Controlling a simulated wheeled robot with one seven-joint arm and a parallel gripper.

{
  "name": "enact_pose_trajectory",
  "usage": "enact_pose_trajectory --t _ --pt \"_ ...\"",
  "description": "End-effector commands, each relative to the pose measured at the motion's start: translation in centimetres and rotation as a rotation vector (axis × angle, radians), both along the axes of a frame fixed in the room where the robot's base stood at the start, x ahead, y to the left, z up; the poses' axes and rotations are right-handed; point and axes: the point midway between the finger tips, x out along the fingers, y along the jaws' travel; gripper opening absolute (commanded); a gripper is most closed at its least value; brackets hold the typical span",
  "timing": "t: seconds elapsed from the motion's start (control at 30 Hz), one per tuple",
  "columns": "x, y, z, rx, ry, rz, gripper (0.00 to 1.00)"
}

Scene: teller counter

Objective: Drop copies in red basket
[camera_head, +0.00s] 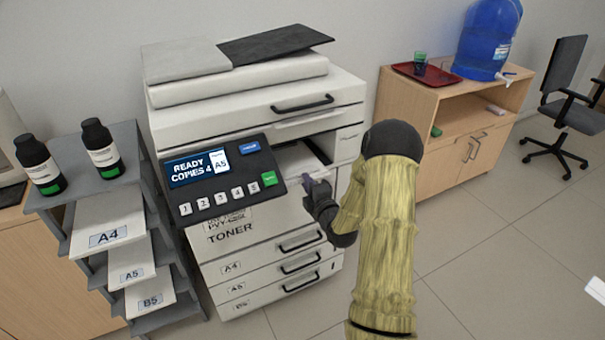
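A white copier (255,110) stands at the centre. Its panel (215,172) reads "READY COPIES 4" and "A5". White paper (297,162) lies in the output slot to the right of the panel. My gripper (312,187) is at the front of this slot, just right of the green button, close to the paper. The fingertips are small and partly dark against the copier, so I cannot tell if they are open or shut or touch the paper. No red basket shows; a red tray (436,78) lies on the wooden cabinet at right.
A grey rack (137,170) with A4, A5 and B5 paper and two dark bottles (100,148) stands left of the copier. The wooden cabinet (400,125) carries a blue water jug (487,40). An office chair (570,105) is at far right.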

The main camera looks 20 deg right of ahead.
Motion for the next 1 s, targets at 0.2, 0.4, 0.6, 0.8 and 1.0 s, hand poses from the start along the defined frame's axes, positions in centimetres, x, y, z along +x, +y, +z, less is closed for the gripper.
enact_pose_trajectory --t 0.2,0.4,0.6,0.8,1.0 --pt "2.3 0.0 -0.2 -0.003 -0.003 0.002 0.17" --pt "2.8 0.0 0.0 -0.001 -0.001 0.0 0.17" --pt "2.8 0.0 0.0 -0.001 -0.001 0.0 0.16" --pt "2.8 0.0 0.0 -0.001 -0.001 0.0 0.0" --pt "2.8 0.0 0.0 -0.001 -0.002 0.0 0.0"
